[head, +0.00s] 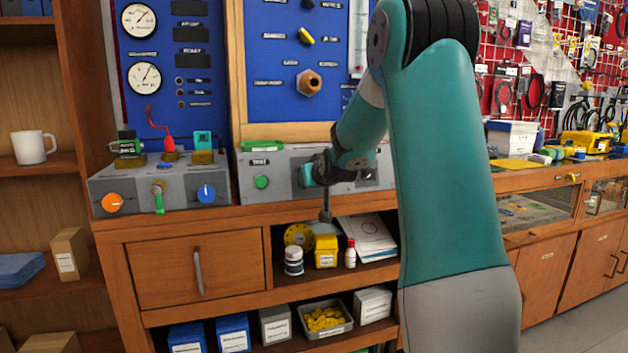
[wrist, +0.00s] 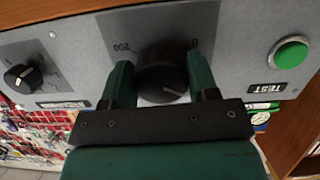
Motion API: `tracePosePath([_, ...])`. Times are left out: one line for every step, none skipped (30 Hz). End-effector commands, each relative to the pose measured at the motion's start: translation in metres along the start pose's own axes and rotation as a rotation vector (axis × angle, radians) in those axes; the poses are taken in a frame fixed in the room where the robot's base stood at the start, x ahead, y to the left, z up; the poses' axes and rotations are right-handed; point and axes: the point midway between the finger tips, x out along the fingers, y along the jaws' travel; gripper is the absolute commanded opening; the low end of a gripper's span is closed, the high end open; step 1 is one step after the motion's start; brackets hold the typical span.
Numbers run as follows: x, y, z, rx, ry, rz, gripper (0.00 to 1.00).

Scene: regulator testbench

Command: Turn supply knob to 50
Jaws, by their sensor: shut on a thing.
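A black round knob (wrist: 160,76) on the grey test panel sits between the fingers of my gripper (wrist: 159,68) in the wrist view. My gripper is shut on this knob, one green finger on each side. The scale beside it shows 200 at the upper left and 0 at the upper right. A light pointer mark on the knob points toward the lower right of the wrist view. The knob's name plate is hidden, so I cannot read it as supply. In the head view my gripper (head: 313,173) is at the front of the grey panel box (head: 282,192) and hides the knob.
A green TEST button (wrist: 291,54) is right of the knob in the wrist view, and a smaller black knob (wrist: 22,78) is left. A second grey box (head: 130,192) with orange and blue knobs stands left in the head view. Shelves with small containers are below.

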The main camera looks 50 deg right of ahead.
Motion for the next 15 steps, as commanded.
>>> tracePosePath([0.0, -0.0026, -0.0017, 0.0, 0.004, -0.006, 0.31])
tracePosePath([0.0, -0.0025, -0.0017, 0.0, 0.004, -0.006, 0.31])
tracePosePath([0.0, -0.0025, -0.0017, 0.0, 0.005, -0.006, 0.31])
tracePosePath([0.0, -0.0026, -0.0017, 0.0, 0.005, -0.007, 0.31])
tracePosePath([0.0, -0.0026, -0.0018, 0.0, 0.005, -0.007, 0.31])
tracePosePath([0.0, -0.0026, -0.0018, 0.001, 0.005, -0.007, 0.31])
tracePosePath([0.0, -0.0026, -0.0018, 0.001, 0.005, -0.007, 0.31])
tracePosePath([0.0, -0.0026, -0.0018, 0.001, 0.005, -0.007, 0.56])
tracePosePath([0.0, -0.0026, -0.0018, 0.001, 0.005, -0.007, 0.66])
tracePosePath([0.0, -0.0024, -0.0017, 0.001, 0.004, -0.006, 0.73])
tracePosePath([0.0, -0.0021, -0.0015, 0.001, 0.004, -0.006, 0.8])
tracePosePath([0.0, -0.0015, -0.0013, 0.001, 0.003, -0.004, 0.8])
tracePosePath([0.0, -0.0011, -0.0012, 0.001, 0.003, -0.004, 0.8])
tracePosePath([0.0, -0.0008, -0.001, 0.002, 0.003, -0.003, 0.8])
tracePosePath([0.0, -0.0004, -0.0009, 0.002, 0.002, -0.002, 0.8])
